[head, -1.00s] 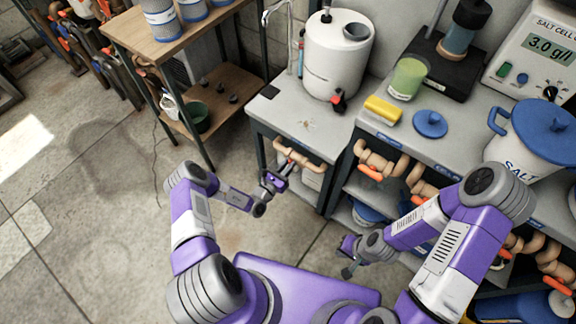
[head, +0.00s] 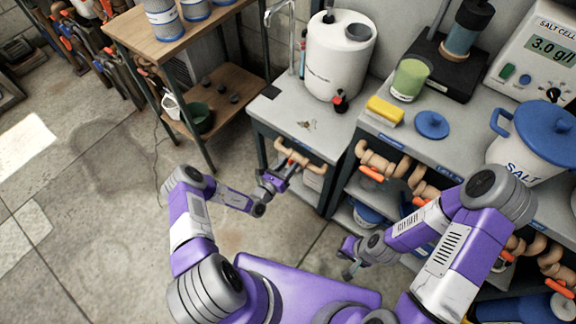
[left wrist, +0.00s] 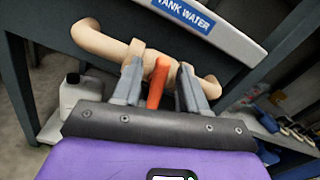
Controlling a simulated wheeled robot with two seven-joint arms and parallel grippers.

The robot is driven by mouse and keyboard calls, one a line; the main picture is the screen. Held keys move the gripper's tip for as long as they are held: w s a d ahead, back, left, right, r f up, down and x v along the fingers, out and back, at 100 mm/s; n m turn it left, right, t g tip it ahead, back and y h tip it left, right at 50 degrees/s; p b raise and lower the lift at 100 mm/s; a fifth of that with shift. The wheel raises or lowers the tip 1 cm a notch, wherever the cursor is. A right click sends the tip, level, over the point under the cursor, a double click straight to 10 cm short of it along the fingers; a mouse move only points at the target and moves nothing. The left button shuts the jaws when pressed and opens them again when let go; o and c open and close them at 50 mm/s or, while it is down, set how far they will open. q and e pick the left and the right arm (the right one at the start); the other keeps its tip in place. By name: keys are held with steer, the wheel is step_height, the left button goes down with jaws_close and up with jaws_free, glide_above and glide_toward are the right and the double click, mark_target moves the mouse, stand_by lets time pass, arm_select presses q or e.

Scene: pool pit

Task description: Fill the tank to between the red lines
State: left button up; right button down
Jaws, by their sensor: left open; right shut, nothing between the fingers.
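The white tank (head: 335,65), with a grey round opening on top and a red-and-black tap (head: 340,99) low on its front, stands on the grey bench. A tan pipe (head: 313,158) runs along the bench front under a "TANK WATER" label (left wrist: 184,13). The pipe carries an orange-red lever (left wrist: 157,83). My left gripper (head: 285,172) is open at this pipe; in the left wrist view its fingers (left wrist: 158,82) stand either side of the lever. My right gripper (head: 347,262) is shut and empty, low before the right bench.
A thin metal spout (head: 291,35) rises left of the tank. The right bench holds a yellow sponge (head: 384,110), a blue lid (head: 431,124), a green cup (head: 410,80), and a salt pot (head: 524,150). Other tan pipes with orange levers (head: 371,173) line its front. Floor at left is clear.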

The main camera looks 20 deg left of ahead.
arm_select(q)
steer(key=p+v, duration=0.2)
steer(key=v, duration=0.5)
steer(key=shift+s, duration=0.25)
